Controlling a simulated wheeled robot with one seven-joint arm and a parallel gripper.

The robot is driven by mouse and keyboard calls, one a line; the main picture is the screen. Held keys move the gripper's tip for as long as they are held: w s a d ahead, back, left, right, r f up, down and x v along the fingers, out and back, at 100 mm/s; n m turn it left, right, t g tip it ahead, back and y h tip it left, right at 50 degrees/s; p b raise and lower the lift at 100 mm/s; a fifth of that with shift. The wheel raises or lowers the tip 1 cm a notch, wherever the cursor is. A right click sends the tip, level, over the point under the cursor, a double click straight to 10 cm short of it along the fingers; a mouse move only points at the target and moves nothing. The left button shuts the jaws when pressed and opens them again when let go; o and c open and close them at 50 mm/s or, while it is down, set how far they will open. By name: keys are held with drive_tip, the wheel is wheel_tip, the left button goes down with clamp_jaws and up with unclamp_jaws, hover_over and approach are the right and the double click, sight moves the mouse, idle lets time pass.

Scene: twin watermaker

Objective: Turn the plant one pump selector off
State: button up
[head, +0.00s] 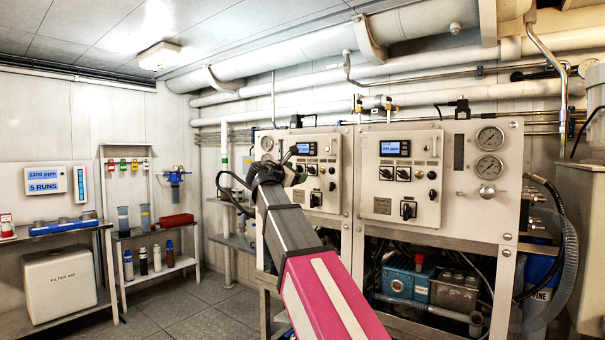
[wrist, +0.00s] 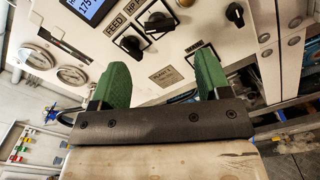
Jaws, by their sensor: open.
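The left control panel (head: 333,200) carries a lit display (head: 307,148) and several black rotary knobs. In the wrist view, a black knob (wrist: 130,47) sits by the word FEED, and a second knob (wrist: 160,21) by a label starting HP. A third black knob (wrist: 235,14) is further right. A small plate (wrist: 163,76) starting with PLANT is on the panel; its number is unreadable. My gripper (wrist: 158,72) is open and empty, its green fingers below the FEED and HP knobs, apart from them. In the head view my gripper (head: 279,170) is in front of the panel's left part.
A similar right panel (head: 440,165) has its own display, knobs and gauges (head: 489,153). Pipes (head: 330,75) run above, and hoses and a blue pump (head: 408,280) lie below. Shelves (head: 155,235) stand at the left; floor (head: 200,305) there is clear.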

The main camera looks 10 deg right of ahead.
drive_tip(key=shift+v, duration=1.5)
drive_tip(key=shift+f, duration=0.15)
drive_tip(key=s+d+f+m+g+y, duration=0.1)
drive_tip(key=d+f+m+g+y, duration=0.15)
drive_tip(key=f, duration=1.05)
drive_tip(key=s+d+f+m+g+y, duration=0.1)
drive_tip(key=d+f+m+g+y, duration=0.15)
drive_tip(key=f, duration=1.05)
drive_tip(key=s+d+f+m+g+y, duration=0.15)
drive_tip(key=f+m, duration=0.25)
drive_tip(key=f, duration=0.9)
drive_tip(key=s+d+f+m+g+y, duration=0.1)
drive_tip(key=s+f+m+g+y, duration=0.2)
drive_tip(key=s+f+m, duration=0.3)
drive_tip(key=s+d+f+m+g+y, duration=0.1)
drive_tip(key=s+f+m+g+y, duration=0.2)
drive_tip(key=s+f, duration=1)
wheel_tip(320, 180, down, 9)
drive_tip(key=m, duration=0.3)
drive_tip(key=shift+s, duration=0.4)
drive_tip(key=shift+f, duration=0.1)
